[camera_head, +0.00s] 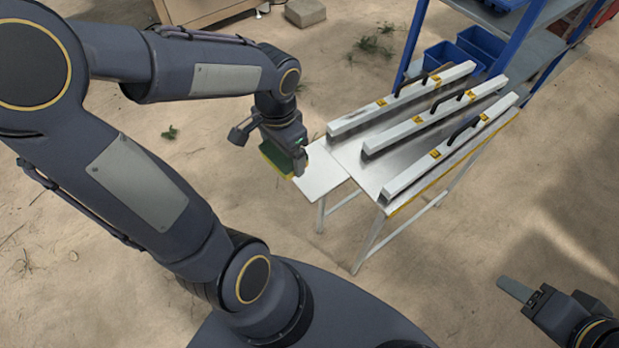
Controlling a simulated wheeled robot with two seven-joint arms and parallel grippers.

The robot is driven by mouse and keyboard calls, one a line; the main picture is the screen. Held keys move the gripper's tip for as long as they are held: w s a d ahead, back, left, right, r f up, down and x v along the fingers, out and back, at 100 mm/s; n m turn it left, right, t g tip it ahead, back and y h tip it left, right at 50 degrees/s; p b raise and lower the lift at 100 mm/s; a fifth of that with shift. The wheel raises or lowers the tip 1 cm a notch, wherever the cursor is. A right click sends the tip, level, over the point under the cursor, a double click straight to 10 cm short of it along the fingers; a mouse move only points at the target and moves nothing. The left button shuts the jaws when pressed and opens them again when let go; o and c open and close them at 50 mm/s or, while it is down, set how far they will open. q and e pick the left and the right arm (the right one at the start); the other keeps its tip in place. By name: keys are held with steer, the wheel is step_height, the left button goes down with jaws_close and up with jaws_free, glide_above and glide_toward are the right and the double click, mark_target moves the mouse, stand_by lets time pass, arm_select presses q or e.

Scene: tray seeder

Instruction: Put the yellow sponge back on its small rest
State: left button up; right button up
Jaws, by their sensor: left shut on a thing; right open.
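The yellow sponge (272,161), with a dark green face and a yellow edge, is in my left gripper (280,150), which is shut on it. The sponge is tilted and sits just left of a small white side shelf (322,178), probably the small rest. In this view it lies beside the shelf's left edge; its height above the shelf is hard to tell. Part of the sponge is hidden by the gripper. My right gripper (526,292) is open and empty at the lower right, far from the sponge.
A metal table (375,178) adjoins the shelf's right side and bears three long white bars (440,120) with black handles. A blue rack (410,45) with blue bins (444,56) stands behind. A tan block (305,12) lies at the back. Sandy floor is open around.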

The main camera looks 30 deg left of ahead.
arm_select(q)
steer(key=s+f+m+b, duration=0.1)
steer(key=s+b, duration=0.1)
steer(key=s, duration=0.2)
glide_above(314, 170)
steer(key=f, duration=0.9)
steer(key=shift+s+a, duration=0.1)
steer(key=shift+s, duration=0.15)
steer(key=shift+w+f, duration=0.3)
steer(key=shift+f, duration=0.15)
steer(key=shift+w+f+b, duration=0.1)
steer(key=shift+f+b, duration=0.4)
steer(key=shift+f, duration=1.05)
arm_select(e)
step_height(314, 170, down, 4)
steer(key=shift+f, duration=0.1)
